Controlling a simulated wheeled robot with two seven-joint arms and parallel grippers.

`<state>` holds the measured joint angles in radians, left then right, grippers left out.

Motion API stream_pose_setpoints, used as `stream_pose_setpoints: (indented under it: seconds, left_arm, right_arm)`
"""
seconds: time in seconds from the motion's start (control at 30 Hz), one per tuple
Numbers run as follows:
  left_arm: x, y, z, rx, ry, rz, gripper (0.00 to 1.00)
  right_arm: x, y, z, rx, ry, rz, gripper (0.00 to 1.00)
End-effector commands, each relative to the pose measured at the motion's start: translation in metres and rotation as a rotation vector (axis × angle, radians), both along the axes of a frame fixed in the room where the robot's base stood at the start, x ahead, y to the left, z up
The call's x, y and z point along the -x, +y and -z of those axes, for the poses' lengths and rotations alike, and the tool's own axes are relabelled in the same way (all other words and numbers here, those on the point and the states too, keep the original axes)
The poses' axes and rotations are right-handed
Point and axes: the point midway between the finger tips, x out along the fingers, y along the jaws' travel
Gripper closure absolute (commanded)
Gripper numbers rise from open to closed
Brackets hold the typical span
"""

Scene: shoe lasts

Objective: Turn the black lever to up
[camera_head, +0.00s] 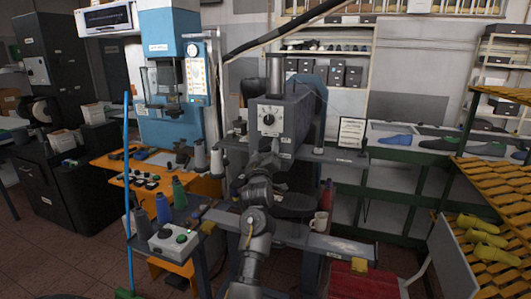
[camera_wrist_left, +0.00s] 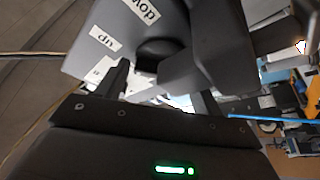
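The grey machine (camera_head: 300,120) with a round dial stands in the middle of the head view. My left arm reaches up to its front, and my left gripper (camera_head: 266,152) is close below the dial, small and dark there. In the left wrist view, a grey panel carries an "up" label (camera_wrist_left: 105,39) and a "down" label (camera_wrist_left: 143,9). The black lever (camera_wrist_left: 162,50) appears as a dark rounded part beside these labels. My left gripper (camera_wrist_left: 162,88) has its fingers apart on either side of a grey bar, near the lever; contact is unclear. My right gripper is out of view.
A blue press (camera_head: 168,60) stands at left behind an orange bench with spools. A box with green buttons (camera_head: 174,243) is at front left. A mug (camera_head: 319,221) and a red bottle (camera_head: 327,193) stand right of my arm. Yellow slatted racks (camera_head: 500,190) are at far right.

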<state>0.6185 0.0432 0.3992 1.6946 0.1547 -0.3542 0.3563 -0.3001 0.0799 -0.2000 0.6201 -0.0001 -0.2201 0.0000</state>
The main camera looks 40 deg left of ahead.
Motion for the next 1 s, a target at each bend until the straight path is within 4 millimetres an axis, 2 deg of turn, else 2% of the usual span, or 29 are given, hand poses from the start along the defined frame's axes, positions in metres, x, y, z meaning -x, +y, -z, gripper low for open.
stream_pose_setpoints:
  seconds: [0.27,0.7,1.0]
  left_arm:
    - [0.004,-0.003,0.004,-0.001,0.003,0.001,0.33]
    - [0.067,-0.044,0.031,0.001,0.0,0.001,0.33]
    - [0.086,-0.056,0.034,0.0,0.0,0.0,0.33]
  right_arm:
    - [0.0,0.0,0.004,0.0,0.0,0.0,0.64]
    - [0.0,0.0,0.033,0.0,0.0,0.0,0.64]
    - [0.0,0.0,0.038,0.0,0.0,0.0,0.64]
